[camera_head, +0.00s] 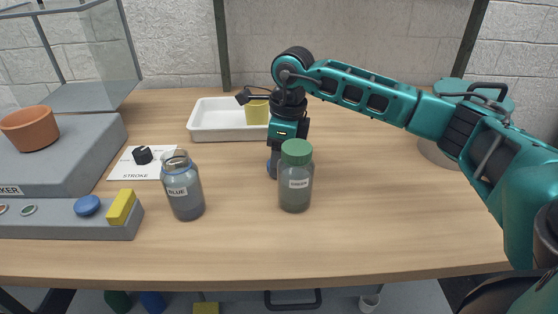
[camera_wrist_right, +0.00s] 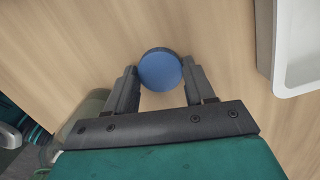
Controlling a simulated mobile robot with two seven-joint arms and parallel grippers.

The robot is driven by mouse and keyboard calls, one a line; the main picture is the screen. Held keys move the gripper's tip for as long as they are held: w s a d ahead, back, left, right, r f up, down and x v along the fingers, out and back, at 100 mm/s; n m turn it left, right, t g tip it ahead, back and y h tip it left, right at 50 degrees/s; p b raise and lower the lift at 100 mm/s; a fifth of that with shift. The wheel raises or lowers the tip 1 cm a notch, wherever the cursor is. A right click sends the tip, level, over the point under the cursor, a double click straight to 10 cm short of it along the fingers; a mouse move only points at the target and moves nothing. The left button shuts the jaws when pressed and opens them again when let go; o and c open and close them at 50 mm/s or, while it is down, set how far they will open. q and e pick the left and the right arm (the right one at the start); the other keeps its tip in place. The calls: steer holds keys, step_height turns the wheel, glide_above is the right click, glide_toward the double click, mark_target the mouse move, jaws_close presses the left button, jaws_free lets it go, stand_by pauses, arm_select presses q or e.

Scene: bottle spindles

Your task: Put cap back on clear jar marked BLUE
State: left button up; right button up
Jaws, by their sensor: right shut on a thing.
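The clear jar marked BLUE (camera_head: 184,193) stands upright on the table, left of centre, with its bare threaded neck showing and no cap on it. My right gripper (camera_wrist_right: 159,80) is shut on a round blue cap (camera_wrist_right: 160,69), which sits between its fingertips. In the head view the right gripper points down behind the green-capped jar, and only a sliver of the blue cap shows there (camera_head: 270,168). My left gripper is in neither view.
A clear jar marked GREEN with a green cap (camera_head: 296,152) stands in front of my right gripper. A white tray (camera_head: 205,125) with a yellow thing (camera_head: 257,112) is behind. A STROKE card with a black knob (camera_head: 142,155) and a grey shaker unit (camera_head: 60,222) lie left.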

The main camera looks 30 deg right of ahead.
arm_select(q)
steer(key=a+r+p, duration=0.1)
steer(key=p, duration=0.1)
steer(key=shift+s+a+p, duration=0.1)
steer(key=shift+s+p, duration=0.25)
steer(key=shift+p, duration=0.05)
arm_select(e)
step_height(320, 180, up, 20)
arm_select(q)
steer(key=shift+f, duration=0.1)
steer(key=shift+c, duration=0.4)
